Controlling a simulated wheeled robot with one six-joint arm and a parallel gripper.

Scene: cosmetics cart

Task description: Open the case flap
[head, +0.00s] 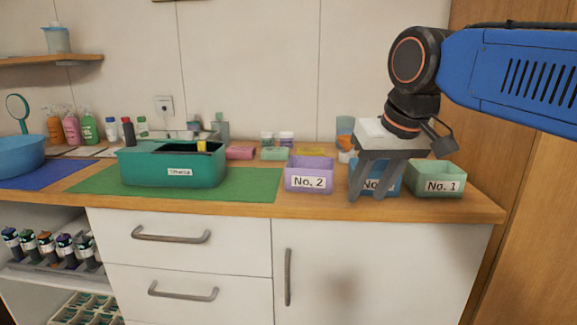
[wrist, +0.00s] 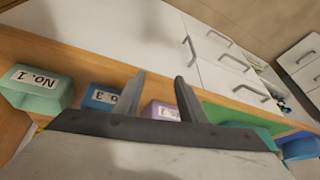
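The teal case (head: 172,168) stands on a green mat (head: 255,184) on the counter, left of centre in the head view. Its front has a white label. Its top shows a dark area with a small yellow piece (head: 201,146) at the right; I cannot tell clearly how the flap lies. In the wrist view part of the teal case (wrist: 262,133) shows at the lower right, mostly hidden behind the gripper body. My gripper (head: 370,197) hangs at the right, in front of the blue bin, well away from the case. Its fingers (wrist: 162,78) are apart and empty.
A purple No. 2 bin (head: 308,190), a blue bin (head: 390,190) partly hidden by my fingers, and a green No. 1 bin (head: 437,191) line the counter's right front. Bottles (head: 72,128) and a blue bowl (head: 20,158) stand at the left. Small boxes (head: 274,154) sit behind.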

